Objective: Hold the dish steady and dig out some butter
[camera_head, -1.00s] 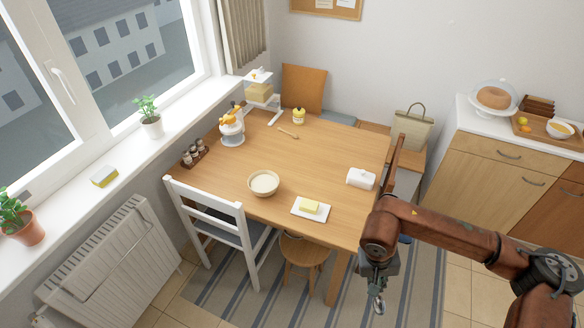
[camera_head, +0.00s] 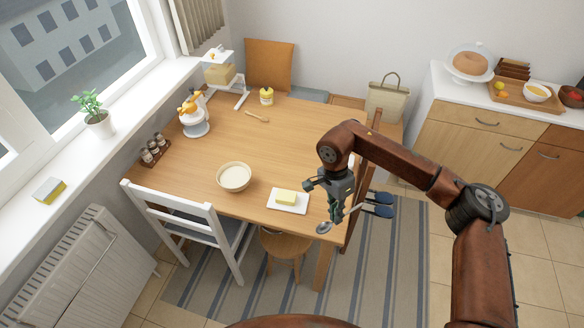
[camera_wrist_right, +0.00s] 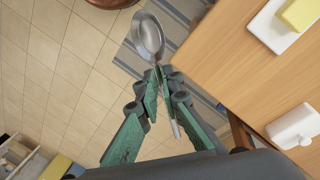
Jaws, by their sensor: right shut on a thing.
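The yellow butter block (camera_head: 287,197) lies on a white dish (camera_head: 300,208) near the front edge of the wooden table. The butter (camera_wrist_right: 301,13) and dish (camera_wrist_right: 268,32) also show at the upper right of the right wrist view. My right gripper (camera_head: 333,212) is to the right of the dish, by the table's front right corner, apart from the butter. It is shut on a metal spoon (camera_head: 323,228), whose bowl (camera_wrist_right: 148,36) shows beyond the green fingers in the wrist view. My left gripper is not in view.
A white lid (camera_wrist_right: 294,126) stands on the table, mostly hidden behind my right arm in the head view. A cream bowl (camera_head: 234,177) is left of the dish. A white chair (camera_head: 190,222) and a stool (camera_head: 284,246) stand at the front. The table's middle is clear.

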